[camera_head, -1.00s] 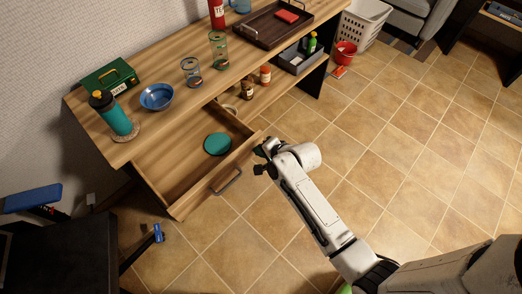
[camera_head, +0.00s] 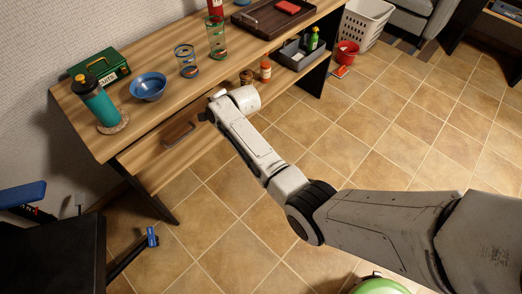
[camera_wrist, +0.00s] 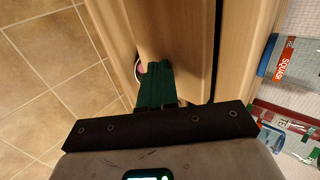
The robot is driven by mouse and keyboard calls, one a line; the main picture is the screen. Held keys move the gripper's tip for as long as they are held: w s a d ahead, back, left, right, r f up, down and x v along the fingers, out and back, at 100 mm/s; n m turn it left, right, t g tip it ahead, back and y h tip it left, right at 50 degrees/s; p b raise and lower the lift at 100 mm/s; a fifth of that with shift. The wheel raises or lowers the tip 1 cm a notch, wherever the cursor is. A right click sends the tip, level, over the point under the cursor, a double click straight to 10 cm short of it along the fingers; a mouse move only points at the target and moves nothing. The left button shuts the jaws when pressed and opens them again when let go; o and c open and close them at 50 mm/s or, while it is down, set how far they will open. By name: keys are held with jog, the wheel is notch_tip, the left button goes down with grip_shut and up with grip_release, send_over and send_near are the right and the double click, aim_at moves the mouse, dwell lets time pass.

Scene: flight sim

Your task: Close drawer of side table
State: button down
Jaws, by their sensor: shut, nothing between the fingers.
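The wooden side table (camera_head: 128,135) stands at the left against the wall. In the wrist view, a narrow dark gap runs between the drawer front and the tabletop edge. My gripper (camera_wrist: 158,70) is shut and empty, with its dark green fingers at the wooden drawer front; I cannot tell whether they touch. In the head view my gripper (camera_head: 209,114) is near the right end of the drawer front.
On the tabletop are a teal bottle (camera_head: 97,100), a blue bowl (camera_head: 148,87), a green box (camera_head: 100,70), glasses (camera_head: 187,62) and a dark tray (camera_head: 265,20). A shelf below holds small jars (camera_head: 265,71) and a grey bin (camera_head: 297,55).

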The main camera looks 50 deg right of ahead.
aim_at(208, 104)
jog(key=w+b, duration=0.1)
jog(key=w, duration=0.2)
jog(key=shift+w+f+b, duration=0.1)
jog(key=shift+w+b, duration=0.1)
jog(key=shift+b, duration=0.2)
jog(key=shift+w+r, duration=0.3)
jog(key=shift+r, duration=0.1)
